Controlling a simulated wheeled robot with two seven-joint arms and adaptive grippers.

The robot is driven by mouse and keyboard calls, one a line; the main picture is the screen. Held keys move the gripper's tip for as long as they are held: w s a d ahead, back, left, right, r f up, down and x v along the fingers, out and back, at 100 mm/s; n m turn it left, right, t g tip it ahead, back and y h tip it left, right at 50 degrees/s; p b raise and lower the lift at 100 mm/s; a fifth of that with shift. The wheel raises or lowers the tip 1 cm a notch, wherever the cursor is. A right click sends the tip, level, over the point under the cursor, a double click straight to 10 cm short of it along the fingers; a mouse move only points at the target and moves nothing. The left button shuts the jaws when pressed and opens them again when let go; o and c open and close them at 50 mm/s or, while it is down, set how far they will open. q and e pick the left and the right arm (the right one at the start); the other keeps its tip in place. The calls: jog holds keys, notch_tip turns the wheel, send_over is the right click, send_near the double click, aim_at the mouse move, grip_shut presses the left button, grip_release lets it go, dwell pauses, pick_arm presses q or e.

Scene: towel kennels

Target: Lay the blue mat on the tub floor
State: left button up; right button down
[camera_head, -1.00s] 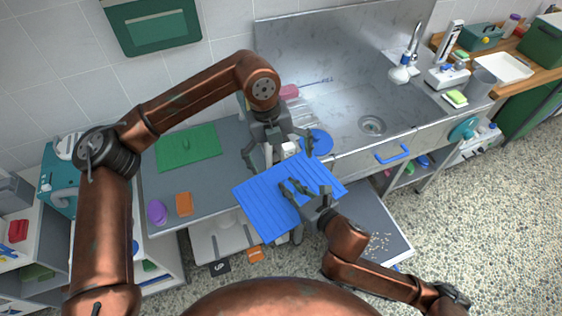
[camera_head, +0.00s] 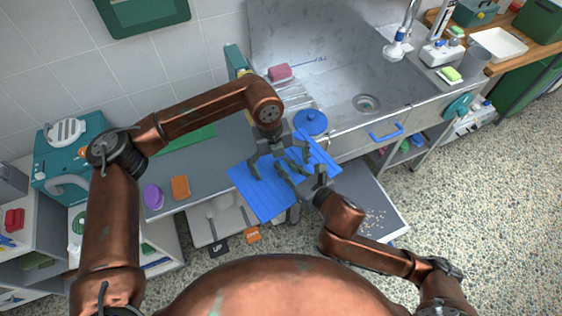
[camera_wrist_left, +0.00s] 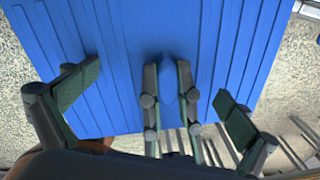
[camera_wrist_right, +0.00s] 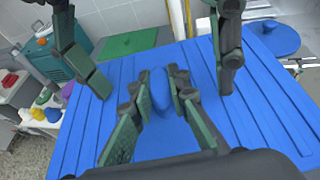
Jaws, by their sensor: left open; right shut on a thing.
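The blue ribbed mat (camera_head: 258,192) is held up in front of the counter edge, fairly flat. My right gripper (camera_head: 288,164) is shut on a raised blue grip in the mat's middle; this shows in the right wrist view (camera_wrist_right: 160,92). My left gripper (camera_head: 280,162) is open, its fingers spread over the mat on either side of the right gripper's fingers. The left wrist view shows these spread fingers (camera_wrist_left: 150,104) with nothing between them but the right fingers and grip. The steel tub (camera_head: 335,85) with a round drain is behind, to the right.
A blue round lid (camera_head: 311,122) and a pink sponge (camera_head: 280,72) are near the tub's left side. A blue handle (camera_head: 386,130) is on its front. A purple item (camera_head: 153,196) and an orange block (camera_head: 180,187) lie on the grey counter.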

pick_arm(q)
jog(key=shift+f, duration=0.1)
jog(key=c, duration=1.4)
pick_arm(e)
jog(key=shift+a+r, duration=0.15)
jog(key=shift+r, duration=0.15)
pick_arm(q)
jog(key=shift+a+f, duration=0.15)
jog(key=shift+f, duration=0.05)
jog(key=c, duration=0.7)
pick_arm(e)
jog(key=shift+r, duration=0.15)
pick_arm(q)
jog(key=o, duration=2.1)
jog(key=shift+r, duration=0.25)
pick_arm(e)
jog(key=shift+f, duration=0.3)
pick_arm(q)
notch_tip(320, 180, up, 12)
jog(key=a, duration=0.1)
jog(key=shift+w+a, duration=0.3)
jog(key=shift+w, duration=0.05)
